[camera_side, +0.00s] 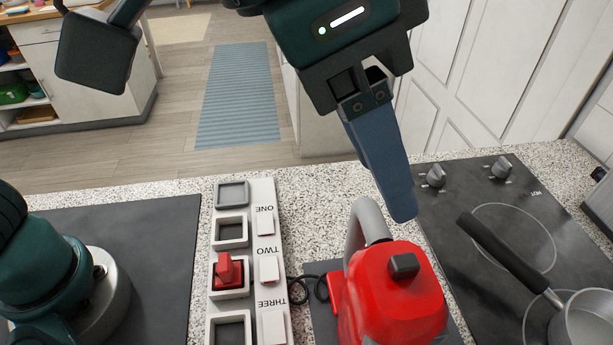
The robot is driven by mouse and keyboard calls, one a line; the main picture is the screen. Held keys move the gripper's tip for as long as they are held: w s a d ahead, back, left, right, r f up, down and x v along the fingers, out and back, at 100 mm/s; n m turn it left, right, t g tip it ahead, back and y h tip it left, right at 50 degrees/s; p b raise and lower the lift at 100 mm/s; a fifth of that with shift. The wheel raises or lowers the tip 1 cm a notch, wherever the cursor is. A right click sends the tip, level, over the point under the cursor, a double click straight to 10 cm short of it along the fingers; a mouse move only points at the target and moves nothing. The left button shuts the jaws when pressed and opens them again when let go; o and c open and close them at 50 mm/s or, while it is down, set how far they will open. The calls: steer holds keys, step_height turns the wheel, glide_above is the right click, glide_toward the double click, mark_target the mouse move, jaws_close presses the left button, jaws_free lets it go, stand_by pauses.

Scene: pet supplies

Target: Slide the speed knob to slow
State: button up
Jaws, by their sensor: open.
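A red appliance (390,300) with a grey curved handle (368,222) stands on a dark mat at the lower middle. A small black knob (404,265) sits on its top; I take it as the speed knob, but I see no speed markings. My gripper (403,218) points down from the top, its blue finger tip just above and behind the knob in the picture, apart from it. The gripper is open and holds nothing visible; only one finger shows clearly. The lower part of the appliance is cut off by the frame.
A white outlet strip (262,190) marked ONE, TWO, THREE lies left of the appliance, with a red plug (228,270) in one socket. A black cord runs between them. On the right, a cooktop (460,215) holds a saucepan (585,325) whose black handle (500,248) reaches towards the appliance.

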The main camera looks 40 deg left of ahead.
mark_target(405, 259)
steer(key=shift+s+d+f+m+g, duration=0.3)
steer(key=shift+s+d+f+m, duration=0.2)
steer(key=shift+s+d+f, duration=0.55)
steer(key=shift+x, duration=2.4)
steer(key=shift+a, duration=0.1)
jaws_close()
steer(key=shift+w+r, duration=0.1)
